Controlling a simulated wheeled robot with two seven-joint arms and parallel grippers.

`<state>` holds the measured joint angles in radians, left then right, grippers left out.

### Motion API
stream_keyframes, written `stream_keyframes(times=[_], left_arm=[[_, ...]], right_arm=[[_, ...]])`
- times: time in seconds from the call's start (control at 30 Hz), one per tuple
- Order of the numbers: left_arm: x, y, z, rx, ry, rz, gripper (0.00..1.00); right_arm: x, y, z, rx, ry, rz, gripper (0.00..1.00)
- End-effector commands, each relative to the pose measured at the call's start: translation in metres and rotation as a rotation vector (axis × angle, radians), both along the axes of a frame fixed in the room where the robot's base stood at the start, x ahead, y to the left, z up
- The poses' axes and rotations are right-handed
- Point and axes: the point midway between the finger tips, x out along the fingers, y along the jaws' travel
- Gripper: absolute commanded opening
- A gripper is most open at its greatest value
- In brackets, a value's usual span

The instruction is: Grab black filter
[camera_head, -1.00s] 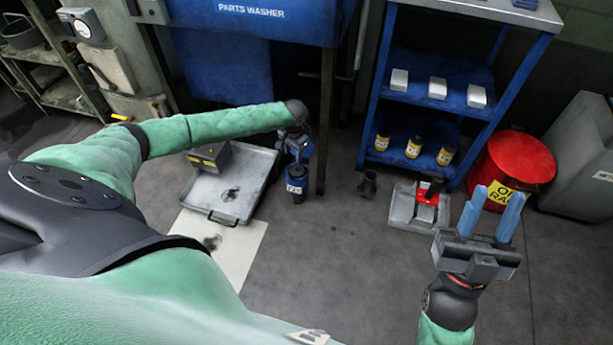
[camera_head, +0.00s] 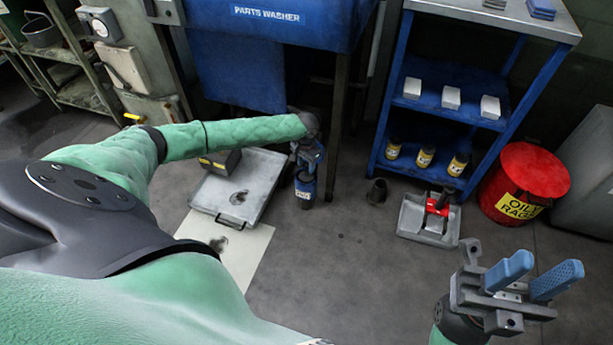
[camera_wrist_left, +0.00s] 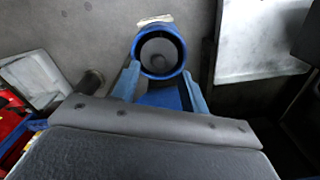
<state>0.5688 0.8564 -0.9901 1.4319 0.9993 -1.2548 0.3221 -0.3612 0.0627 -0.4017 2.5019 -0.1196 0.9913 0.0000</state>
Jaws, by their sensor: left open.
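A small dark cylinder (camera_head: 377,190), possibly the black filter, stands on the floor right of my left gripper; a dark cylinder also shows in the left wrist view (camera_wrist_left: 90,82). Several dark cylinders with yellow labels (camera_head: 425,156) stand on the blue rack's lower shelf. My left gripper (camera_head: 306,158) points down at a blue round container (camera_head: 305,190). In the left wrist view the container's open blue rim (camera_wrist_left: 160,52) lies between or just beyond my open fingers (camera_wrist_left: 160,88); contact cannot be told. My right gripper (camera_head: 548,263) is open and empty at the lower right.
A grey tray (camera_head: 262,180) with a dark box (camera_head: 220,161) lies left of my left gripper. A grey pan (camera_head: 418,224) with a red tool, a red oily-rags bin (camera_head: 523,184) and the blue rack (camera_head: 392,115) stand right.

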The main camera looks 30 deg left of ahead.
Motion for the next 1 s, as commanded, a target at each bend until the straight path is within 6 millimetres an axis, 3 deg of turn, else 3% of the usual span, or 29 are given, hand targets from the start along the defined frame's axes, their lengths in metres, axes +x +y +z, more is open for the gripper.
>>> stream_keyframes(times=[0.23, 0.53, 0.77, 1.0], left_arm=[[0.003, -0.002, -0.036, 0.0, 0.001, 0.0, 0.44], [0.003, -0.002, -0.042, 0.0, 0.0, -0.001, 0.44], [0.003, -0.002, -0.042, 0.0, 0.0, 0.0, 0.01], [0.003, -0.001, -0.042, 0.0, 0.0, 0.0, 0.0]], right_arm=[[0.002, 0.002, -0.008, 0.015, -0.006, 0.024, 0.36], [0.002, 0.005, -0.005, 0.018, -0.007, 0.036, 0.36], [0.002, 0.004, -0.006, 0.019, -0.005, 0.035, 0.36], [0.002, 0.003, -0.006, 0.019, -0.006, 0.031, 0.36]])
